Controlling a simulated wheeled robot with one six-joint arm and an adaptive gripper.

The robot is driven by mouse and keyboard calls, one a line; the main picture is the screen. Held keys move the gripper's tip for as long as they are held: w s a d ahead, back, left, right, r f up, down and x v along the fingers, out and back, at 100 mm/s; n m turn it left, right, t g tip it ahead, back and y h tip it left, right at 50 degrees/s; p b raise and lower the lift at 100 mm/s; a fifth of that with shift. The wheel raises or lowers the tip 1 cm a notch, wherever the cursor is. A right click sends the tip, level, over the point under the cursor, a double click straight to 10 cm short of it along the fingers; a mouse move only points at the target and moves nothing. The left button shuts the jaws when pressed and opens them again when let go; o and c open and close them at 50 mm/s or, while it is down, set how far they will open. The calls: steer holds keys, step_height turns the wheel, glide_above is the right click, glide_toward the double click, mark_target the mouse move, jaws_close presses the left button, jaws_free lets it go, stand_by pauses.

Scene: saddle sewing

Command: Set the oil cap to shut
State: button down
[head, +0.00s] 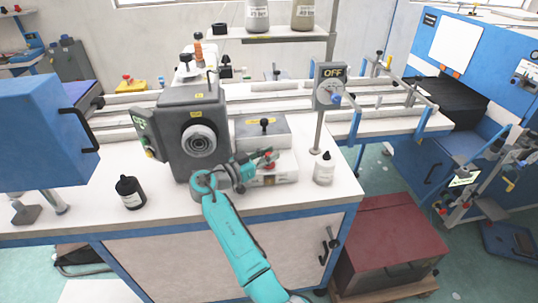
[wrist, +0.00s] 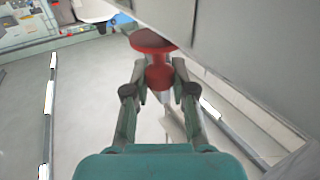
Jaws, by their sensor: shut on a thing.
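A red mushroom-shaped knob (wrist: 153,42), with a wide flat head and narrower stem, lies between the fingers of my gripper (wrist: 159,78) in the wrist view. The fingers are shut on its stem. In the head view my gripper (head: 265,158) is at the front of the white-and-grey box (head: 280,175) beside the dark sewing machine (head: 197,130), and the red knob (head: 269,164) shows in part there. No part is labelled as the oil cap; I cannot tell for sure that this red knob is it, nor its open or shut setting.
A black-topped lever (head: 264,124) stands on the grey box top just behind my gripper. A white bottle (head: 324,168) stands to the right and a black bottle (head: 130,192) to the left. A post carries an OFF sign (head: 333,72). The front table strip is mostly clear.

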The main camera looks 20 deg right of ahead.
steer(key=c, duration=0.9)
jaws_free()
steer(key=shift+f, duration=0.1)
steer(key=shift+c, duration=0.2)
steer(key=v, duration=1.2)
